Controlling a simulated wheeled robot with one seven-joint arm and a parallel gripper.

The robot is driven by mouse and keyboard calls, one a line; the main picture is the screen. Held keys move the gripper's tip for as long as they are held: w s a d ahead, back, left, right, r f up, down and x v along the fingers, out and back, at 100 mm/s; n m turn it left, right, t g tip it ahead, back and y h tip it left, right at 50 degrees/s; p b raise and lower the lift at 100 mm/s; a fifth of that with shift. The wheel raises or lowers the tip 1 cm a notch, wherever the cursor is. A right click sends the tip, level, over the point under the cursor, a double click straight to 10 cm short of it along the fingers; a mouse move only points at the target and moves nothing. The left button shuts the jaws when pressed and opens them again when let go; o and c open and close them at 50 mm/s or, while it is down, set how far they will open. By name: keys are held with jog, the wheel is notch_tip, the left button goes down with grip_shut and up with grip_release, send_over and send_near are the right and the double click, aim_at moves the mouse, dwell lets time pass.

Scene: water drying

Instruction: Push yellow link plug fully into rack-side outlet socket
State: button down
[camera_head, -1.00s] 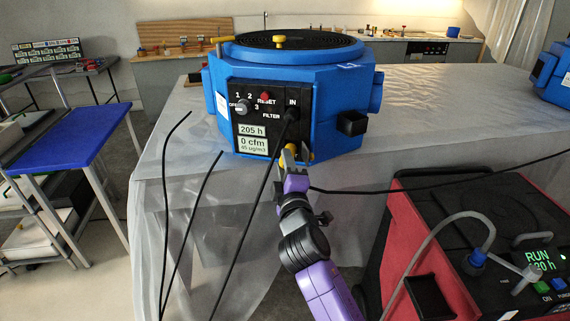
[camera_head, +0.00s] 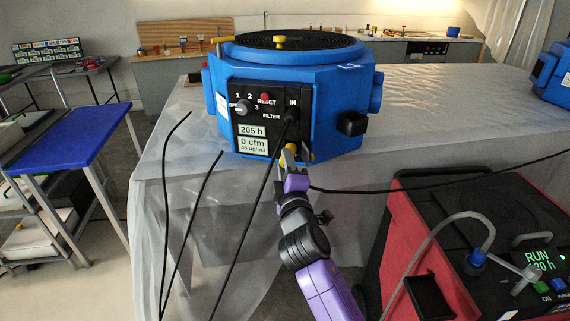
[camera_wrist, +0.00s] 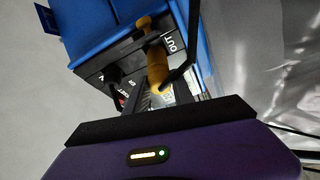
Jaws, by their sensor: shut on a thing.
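The yellow link plug (camera_wrist: 158,68) is between the fingers of my gripper (camera_wrist: 160,95) in the wrist view, beside the "OUT" label on the blue machine's dark panel. My gripper also shows in the head view (camera_head: 296,158), low at the panel's right side, shut on the plug. Only a little of the plug's yellow (camera_head: 291,149) shows there. The far end of the plug reaches the panel near "OUT", but I cannot tell how deep it sits. The outlet socket itself is hidden behind the plug and fingers.
The blue machine (camera_head: 215,95) stands on a plastic-covered table (camera_head: 430,100). A black cable (camera_head: 262,180) hangs from its "IN" port, left of my gripper. A red unit (camera_head: 400,225) with a "RUN" display stands at lower right. Another black cable (camera_head: 440,188) runs right.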

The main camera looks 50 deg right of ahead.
jog(key=shift+w+d+p, duration=0.25)
jog(key=shift+w+d, duration=0.2)
jog(key=shift+d, duration=0.3)
jog(key=shift+w+d+p, duration=0.2)
jog(key=shift+w+d, duration=0.2)
jog(key=shift+d, duration=0.3)
jog(key=shift+w+d+p, duration=0.25)
jog(key=shift+w+d, duration=0.2)
jog(key=shift+d, duration=0.3)
jog(key=c, duration=1)
grip_release()
jog(key=r+b+v, duration=0.1)
jog(key=v, duration=0.6)
jog(key=shift+s+a+f, duration=0.25)
jog(key=shift+s+f, duration=0.05)
jog(key=shift+f, duration=0.2)
